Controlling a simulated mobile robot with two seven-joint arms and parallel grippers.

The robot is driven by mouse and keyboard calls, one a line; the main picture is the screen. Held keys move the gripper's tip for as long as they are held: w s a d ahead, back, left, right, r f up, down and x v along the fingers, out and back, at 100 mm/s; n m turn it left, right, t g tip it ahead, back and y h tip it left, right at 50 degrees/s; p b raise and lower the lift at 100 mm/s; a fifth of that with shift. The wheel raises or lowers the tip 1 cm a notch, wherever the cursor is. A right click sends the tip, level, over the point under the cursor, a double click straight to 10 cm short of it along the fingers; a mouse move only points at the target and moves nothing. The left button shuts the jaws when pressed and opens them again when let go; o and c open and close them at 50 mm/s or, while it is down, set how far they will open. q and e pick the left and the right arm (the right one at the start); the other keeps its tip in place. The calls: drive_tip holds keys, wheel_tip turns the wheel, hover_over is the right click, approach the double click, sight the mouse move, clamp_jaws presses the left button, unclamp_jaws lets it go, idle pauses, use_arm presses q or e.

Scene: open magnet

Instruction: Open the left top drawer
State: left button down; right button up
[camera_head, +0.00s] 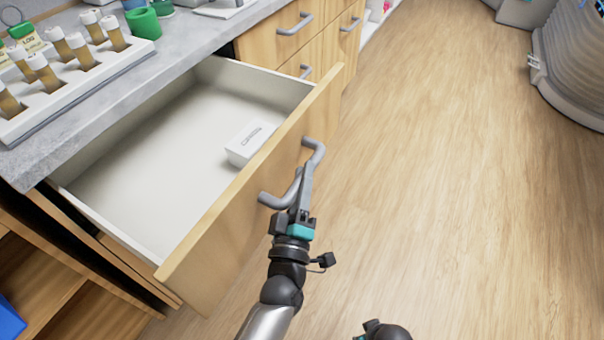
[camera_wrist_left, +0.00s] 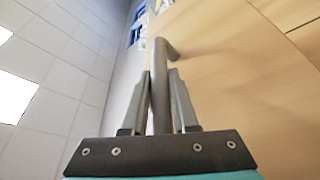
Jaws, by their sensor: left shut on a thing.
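The left top drawer (camera_head: 240,205) is pulled far out from under the grey counter in the head view. Its white inside shows, with a small white box (camera_head: 251,143) lying in it near the front panel. The grey bar handle (camera_head: 314,152) is on the drawer's wooden front. My left gripper (camera_head: 304,184) is shut on this handle, near its middle. In the left wrist view the handle (camera_wrist_left: 160,85) stands between the two fingers (camera_wrist_left: 161,100). My right gripper cannot be made out; only a dark piece of mine shows at the bottom edge.
The grey counter (camera_head: 150,72) holds a white rack (camera_head: 62,85) of brown-filled tubes and a green roll (camera_head: 143,23). Other closed wooden drawers with handles (camera_head: 295,24) are to the right. The wooden floor (camera_head: 450,150) is clear; a grey rounded unit (camera_head: 570,70) stands at far right.

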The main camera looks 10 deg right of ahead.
idle(0.3)
use_arm(q)
drive_tip(key=c, duration=0.7)
unclamp_jaws()
